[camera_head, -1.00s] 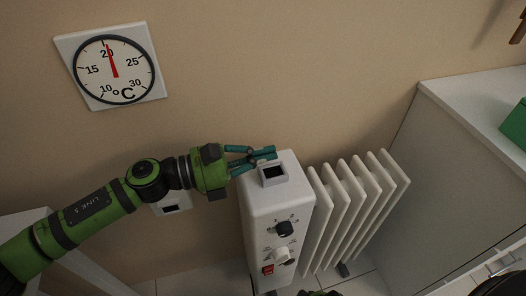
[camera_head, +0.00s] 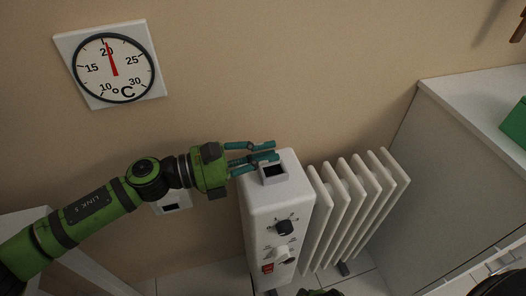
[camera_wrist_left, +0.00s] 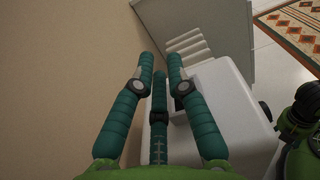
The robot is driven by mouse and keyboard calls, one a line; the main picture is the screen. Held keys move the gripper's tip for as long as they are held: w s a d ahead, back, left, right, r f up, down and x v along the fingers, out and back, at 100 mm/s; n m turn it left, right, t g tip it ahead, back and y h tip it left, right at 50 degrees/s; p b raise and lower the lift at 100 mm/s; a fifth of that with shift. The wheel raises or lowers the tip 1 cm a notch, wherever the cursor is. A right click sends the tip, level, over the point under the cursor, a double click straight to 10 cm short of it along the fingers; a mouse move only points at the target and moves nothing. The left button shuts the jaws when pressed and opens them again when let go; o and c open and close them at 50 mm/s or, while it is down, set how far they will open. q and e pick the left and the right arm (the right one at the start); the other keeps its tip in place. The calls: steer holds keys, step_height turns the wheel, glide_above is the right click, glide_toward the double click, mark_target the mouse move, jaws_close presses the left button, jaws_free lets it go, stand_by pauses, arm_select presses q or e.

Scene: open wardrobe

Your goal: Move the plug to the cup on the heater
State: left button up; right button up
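The heater (camera_head: 270,215) is white and stands against the wall, with ribs on its right. On its top is a small square white cup (camera_head: 274,181) with a dark opening. My left gripper (camera_head: 268,151) is just above and behind the cup. Its teal fingers are spread, and in the left wrist view the gripper (camera_wrist_left: 160,75) shows clear gaps between them and nothing held. The heater top (camera_wrist_left: 228,95) lies right of the fingers there. I cannot make out the plug; whether it lies in the dark cup cannot be told.
A wall socket (camera_head: 173,209) is partly behind my left arm. The heater's front has a black knob (camera_head: 285,228), a white knob and a red switch (camera_head: 267,268). A round thermometer (camera_head: 114,68) hangs upper left. A white cabinet (camera_head: 440,150) stands at the right.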

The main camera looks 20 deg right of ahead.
arm_select(q)
steer(key=shift+r, duration=0.1)
step_height(320, 180, up, 10)
stand_by(0.7)
stand_by(0.3)
